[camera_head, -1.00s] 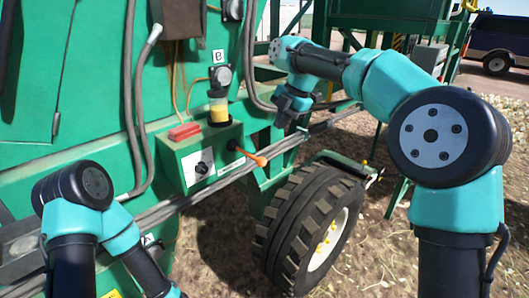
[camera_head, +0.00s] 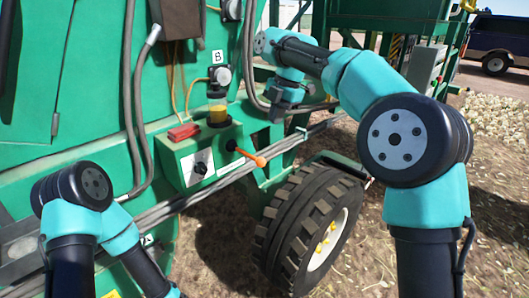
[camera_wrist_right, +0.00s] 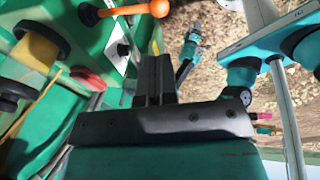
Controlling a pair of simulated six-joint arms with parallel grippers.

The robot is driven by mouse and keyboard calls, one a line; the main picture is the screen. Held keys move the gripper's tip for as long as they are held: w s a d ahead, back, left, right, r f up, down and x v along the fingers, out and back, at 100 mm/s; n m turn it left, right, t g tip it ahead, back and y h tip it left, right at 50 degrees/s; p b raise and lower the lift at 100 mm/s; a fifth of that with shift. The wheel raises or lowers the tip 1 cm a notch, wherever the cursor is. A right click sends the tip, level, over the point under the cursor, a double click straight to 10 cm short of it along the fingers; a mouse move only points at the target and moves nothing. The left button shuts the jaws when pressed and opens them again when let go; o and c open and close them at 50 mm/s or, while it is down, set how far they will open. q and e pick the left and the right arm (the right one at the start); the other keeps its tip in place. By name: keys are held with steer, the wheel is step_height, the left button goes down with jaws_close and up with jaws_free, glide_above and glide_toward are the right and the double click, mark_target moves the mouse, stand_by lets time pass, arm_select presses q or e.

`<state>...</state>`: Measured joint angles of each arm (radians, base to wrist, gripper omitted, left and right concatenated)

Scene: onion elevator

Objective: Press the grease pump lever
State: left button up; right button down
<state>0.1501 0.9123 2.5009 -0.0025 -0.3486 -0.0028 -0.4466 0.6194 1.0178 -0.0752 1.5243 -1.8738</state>
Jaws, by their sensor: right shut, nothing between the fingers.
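The grease pump lever (camera_head: 247,156) has an orange grip with a rounded end. It sticks out to the right from the front of the green pump box (camera_head: 205,150). It also shows at the top of the right wrist view (camera_wrist_right: 125,11). My right gripper (camera_head: 275,116) is above and to the right of the lever in the head view, apart from it. Its dark fingers are together and empty in the right wrist view (camera_wrist_right: 154,65), below the lever in that picture. My left gripper is outside the head view; only its arm shows at lower left.
An amber-filled cup (camera_head: 218,112) and a red block (camera_head: 184,132) sit on top of the pump box. Grey hoses (camera_head: 137,110) hang nearby. A large tyre (camera_head: 307,222) stands below right. Pipes (camera_head: 160,211) run beneath the box.

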mark_target(262, 158)
steer(key=x, duration=1.2)
steer(key=shift+f, duration=0.2)
